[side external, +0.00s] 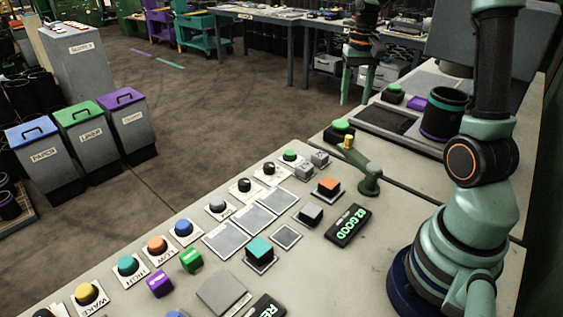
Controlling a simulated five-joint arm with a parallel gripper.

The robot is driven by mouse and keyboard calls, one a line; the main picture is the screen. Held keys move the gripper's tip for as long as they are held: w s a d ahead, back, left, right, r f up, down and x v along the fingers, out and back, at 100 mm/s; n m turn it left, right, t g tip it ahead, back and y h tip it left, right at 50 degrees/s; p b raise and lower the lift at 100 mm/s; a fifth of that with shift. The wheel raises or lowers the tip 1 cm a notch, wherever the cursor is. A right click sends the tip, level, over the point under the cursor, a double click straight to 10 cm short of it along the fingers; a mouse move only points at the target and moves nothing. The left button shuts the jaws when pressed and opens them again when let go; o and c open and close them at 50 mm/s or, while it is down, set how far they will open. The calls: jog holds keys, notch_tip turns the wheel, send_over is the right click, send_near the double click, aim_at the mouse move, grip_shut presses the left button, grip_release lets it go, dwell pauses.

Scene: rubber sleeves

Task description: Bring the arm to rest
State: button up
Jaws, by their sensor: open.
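My gripper (357,100) hangs from the top edge of the side external view, with its two pale green fingers pointing down. The fingers are apart and I see nothing between them. In the picture they are above the green button on a dark base (342,129) and left of the dark cup with a teal band (442,115). Its height over the bench is hard to judge. The upper part of my arm is cut off by the top edge of the view.
The bench (398,172) carries a row of round buttons, several coloured blocks, grey pads and a display reading "EZ GOOD" (348,226). A green lever with a yellow tip (369,180) stands up beside them. Lidded bins (88,150) stand on the floor at left.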

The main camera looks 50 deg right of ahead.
jog(key=s+a+r+n+t, duration=0.2)
jog(key=a+n, duration=0.2)
jog(key=a, duration=0.7)
jog(key=s+a+r+n+t, duration=0.3)
jog(key=a+n, duration=0.1)
jog(key=a, duration=0.7)
jog(key=shift+s+a+n+t, duration=0.2)
jog(key=shift+s+n+t, duration=0.1)
jog(key=shift+n, duration=0.1)
